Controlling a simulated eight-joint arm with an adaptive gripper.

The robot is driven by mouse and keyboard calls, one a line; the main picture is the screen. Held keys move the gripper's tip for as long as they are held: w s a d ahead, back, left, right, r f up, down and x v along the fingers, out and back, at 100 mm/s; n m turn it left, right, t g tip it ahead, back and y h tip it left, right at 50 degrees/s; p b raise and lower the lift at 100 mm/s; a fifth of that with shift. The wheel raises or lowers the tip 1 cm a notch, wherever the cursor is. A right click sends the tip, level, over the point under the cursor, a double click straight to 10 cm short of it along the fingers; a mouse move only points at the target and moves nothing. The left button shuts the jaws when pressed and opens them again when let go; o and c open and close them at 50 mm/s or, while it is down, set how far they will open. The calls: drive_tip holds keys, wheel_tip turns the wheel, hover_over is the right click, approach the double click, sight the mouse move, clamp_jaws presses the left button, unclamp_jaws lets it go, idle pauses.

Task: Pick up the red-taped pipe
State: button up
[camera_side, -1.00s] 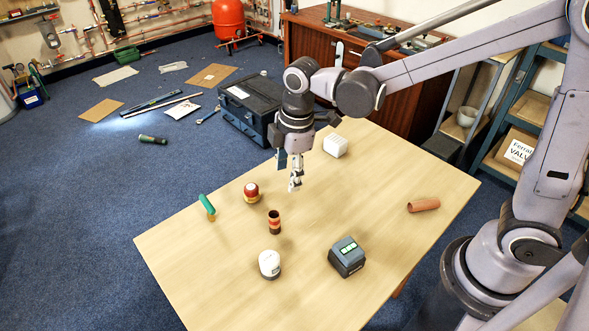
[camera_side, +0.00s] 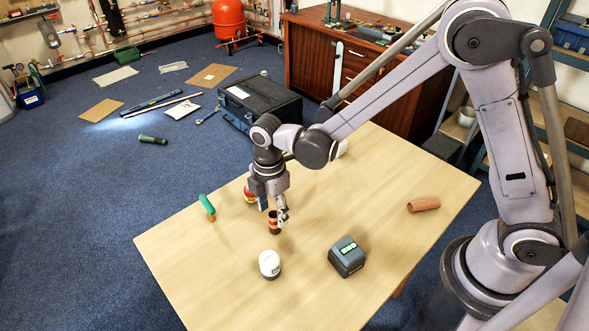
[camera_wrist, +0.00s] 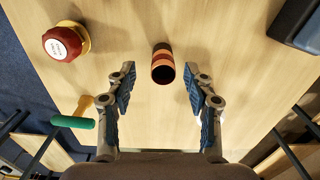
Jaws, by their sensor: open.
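The red-taped pipe (camera_side: 272,228) is a short, dark copper tube with an orange-red band, standing upright on the table. In the wrist view, the pipe (camera_wrist: 163,66) shows its open top end and lies ahead of the fingers, roughly midway between their lines. My gripper (camera_side: 281,217) is open and empty, low over the table at the pipe, and it partly hides the pipe in the side view. In the wrist view, both blue-padded fingers of my gripper (camera_wrist: 160,88) are spread wide. I cannot tell from the side view whether a finger touches the pipe.
Near the pipe stand a red-capped brass piece (camera_wrist: 65,41), a green-handled valve (camera_side: 207,206), a white-topped cylinder (camera_side: 269,264) and a dark grey battery block (camera_side: 346,257). A plain copper pipe (camera_side: 424,205) lies at the right. The table (camera_side: 330,205) between is clear.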

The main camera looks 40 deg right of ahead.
sight(275, 222)
drive_tip(key=shift+s+d+f, duration=0.1)
drive_tip(key=shift+f, duration=1.1)
drive_tip(key=shift+s+d+f, duration=0.1)
drive_tip(key=shift+f, duration=1.05)
clamp_jaws()
